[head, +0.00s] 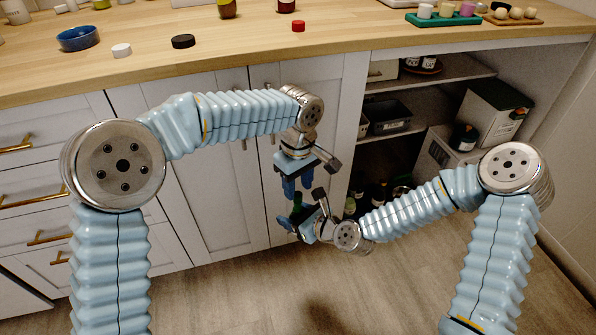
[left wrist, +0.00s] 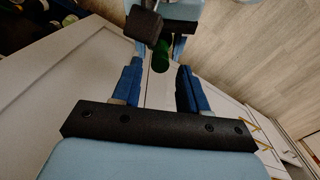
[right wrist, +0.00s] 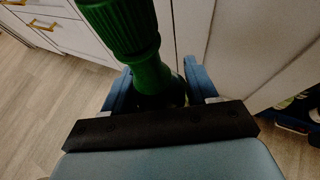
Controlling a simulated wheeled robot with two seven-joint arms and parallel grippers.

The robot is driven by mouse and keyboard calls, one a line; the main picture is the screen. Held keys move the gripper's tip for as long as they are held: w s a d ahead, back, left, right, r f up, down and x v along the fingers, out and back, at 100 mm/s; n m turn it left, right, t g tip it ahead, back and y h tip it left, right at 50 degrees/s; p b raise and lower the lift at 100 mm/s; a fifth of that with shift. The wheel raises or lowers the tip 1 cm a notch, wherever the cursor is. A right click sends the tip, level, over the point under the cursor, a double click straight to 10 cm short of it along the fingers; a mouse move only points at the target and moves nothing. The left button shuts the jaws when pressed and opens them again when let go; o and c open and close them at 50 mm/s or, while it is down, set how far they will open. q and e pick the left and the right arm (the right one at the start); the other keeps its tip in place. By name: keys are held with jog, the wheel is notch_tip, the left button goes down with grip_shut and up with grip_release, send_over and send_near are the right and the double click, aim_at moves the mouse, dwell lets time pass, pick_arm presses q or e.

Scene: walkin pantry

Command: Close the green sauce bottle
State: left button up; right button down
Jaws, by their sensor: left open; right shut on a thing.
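The green sauce bottle (head: 297,202) is held by my right gripper (head: 296,226), whose fingers are shut on it in front of the cabinet doors. In the right wrist view the bottle (right wrist: 152,78) stands up between the fingers, with a ridged green cap (right wrist: 125,28) at its top. I cannot tell whether the cap is tight. My left gripper (head: 298,188) points down just above the bottle, its fingers apart. In the left wrist view the green top (left wrist: 161,56) shows beyond the gap between the open fingers (left wrist: 157,72). Nothing is held there.
The wooden counter (head: 240,62) above holds a white lid (head: 121,50), a black lid (head: 183,41), a red cap (head: 298,26) and a blue bowl (head: 78,38). Open shelves (head: 425,80) with boxes and bottles are at right. The floor (head: 225,290) is clear.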

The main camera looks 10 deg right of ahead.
aim_at(298, 213)
pick_arm(q)
jog(key=shift+f, duration=1.25)
jog(key=shift+c, duration=0.3)
